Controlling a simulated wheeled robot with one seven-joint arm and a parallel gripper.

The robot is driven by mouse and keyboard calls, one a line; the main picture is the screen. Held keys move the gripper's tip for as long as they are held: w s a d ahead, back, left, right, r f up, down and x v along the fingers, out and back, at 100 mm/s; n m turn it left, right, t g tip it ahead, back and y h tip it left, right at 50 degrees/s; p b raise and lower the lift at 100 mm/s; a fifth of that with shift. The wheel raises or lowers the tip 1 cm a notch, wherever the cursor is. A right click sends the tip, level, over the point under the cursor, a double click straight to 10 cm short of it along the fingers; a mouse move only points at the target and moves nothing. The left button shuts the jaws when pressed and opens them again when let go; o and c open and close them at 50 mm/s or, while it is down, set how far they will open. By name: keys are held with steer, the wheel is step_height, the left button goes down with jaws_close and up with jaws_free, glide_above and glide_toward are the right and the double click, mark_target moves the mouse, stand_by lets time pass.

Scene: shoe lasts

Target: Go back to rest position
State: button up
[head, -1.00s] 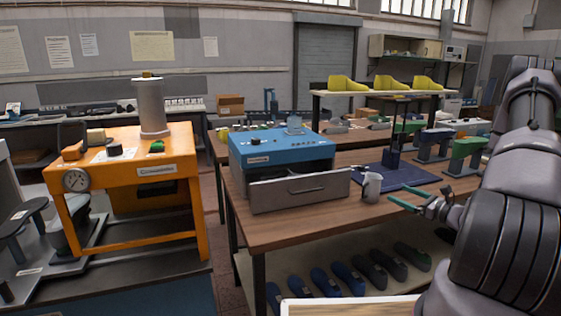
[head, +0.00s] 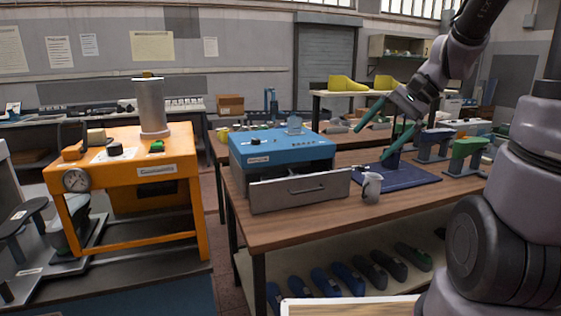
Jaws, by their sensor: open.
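My gripper (head: 378,136) is in the head view, right of centre, raised above the wooden workbench. Its two green fingers are spread wide, with nothing between them. It points down and to the left, over the area of the dark blue mat (head: 410,178). My arm rises from the lower right and bends at the top edge of the picture.
A blue machine (head: 282,148) with a grey drawer front (head: 298,191) stands on the wooden bench (head: 290,228). Green and blue shoe-last stands (head: 467,156) are at the right. Yellow bins (head: 347,84) sit on a shelf behind. An orange machine (head: 150,207) stands left.

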steer(key=s+d+r+n+t+h, duration=0.2)
steer(key=s+r+n+t+h, duration=0.2)
steer(key=s+r, duration=0.5)
steer(key=shift+d+n+t+h, duration=0.3)
steer(key=shift+t+h, duration=0.4)
